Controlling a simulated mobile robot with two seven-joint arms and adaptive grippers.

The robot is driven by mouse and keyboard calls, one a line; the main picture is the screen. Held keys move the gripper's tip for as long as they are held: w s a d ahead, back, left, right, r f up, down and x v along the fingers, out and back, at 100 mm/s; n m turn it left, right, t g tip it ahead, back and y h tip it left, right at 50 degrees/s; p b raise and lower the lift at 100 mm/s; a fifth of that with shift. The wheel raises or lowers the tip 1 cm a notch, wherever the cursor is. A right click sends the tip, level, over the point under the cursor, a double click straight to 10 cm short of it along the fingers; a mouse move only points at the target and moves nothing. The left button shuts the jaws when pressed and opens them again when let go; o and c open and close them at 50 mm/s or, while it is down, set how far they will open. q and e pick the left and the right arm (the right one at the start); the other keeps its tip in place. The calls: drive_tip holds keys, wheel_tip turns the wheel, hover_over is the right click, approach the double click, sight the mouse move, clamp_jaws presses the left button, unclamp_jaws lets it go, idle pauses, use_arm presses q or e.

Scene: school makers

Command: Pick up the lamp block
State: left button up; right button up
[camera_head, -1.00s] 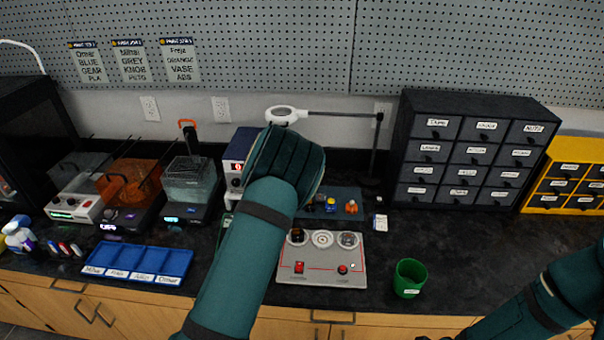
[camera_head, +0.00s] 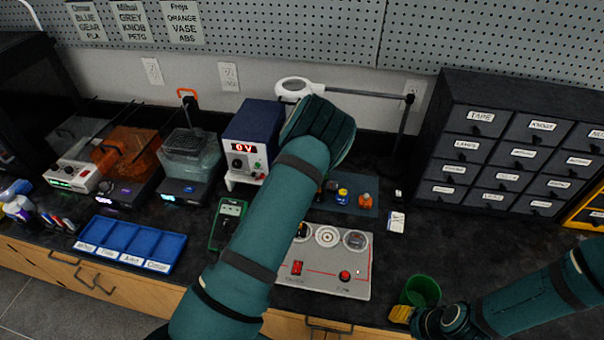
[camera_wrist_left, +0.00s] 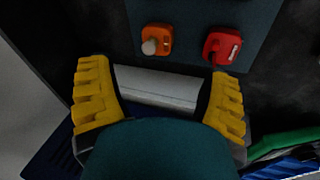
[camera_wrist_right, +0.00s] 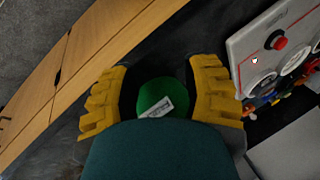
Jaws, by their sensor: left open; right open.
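My left gripper (camera_wrist_left: 160,98) is open, with a grey-white bar between its yellow fingers in the left wrist view. Ahead of it on a dark mat (camera_wrist_left: 192,18) are an orange block with a pale rounded top (camera_wrist_left: 156,40) and a red block (camera_wrist_left: 222,48). I cannot tell for certain which is the lamp block. My right gripper (camera_wrist_right: 158,95) is open near a green cup (camera_wrist_right: 162,97).
A grey panel with red buttons (camera_head: 350,292) lies in front of the mat. The green cup (camera_head: 424,291) stands to its right. A blue tray (camera_head: 132,240), a power supply (camera_head: 250,140) and a green meter (camera_head: 228,222) are left. A dark drawer cabinet (camera_head: 452,110) stands right.

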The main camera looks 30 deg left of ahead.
use_arm(q)
drive_tip(key=x, duration=0.6)
drive_tip(key=shift+w+a+f, duration=0.2)
drive_tip(key=shift+a, duration=0.05)
drive_tip(key=shift+s+f, duration=0.15)
drive_tip(key=shift+f, duration=0.4)
drive_tip(key=c, duration=1.2)
drive_tip(key=shift+c, duration=0.3)
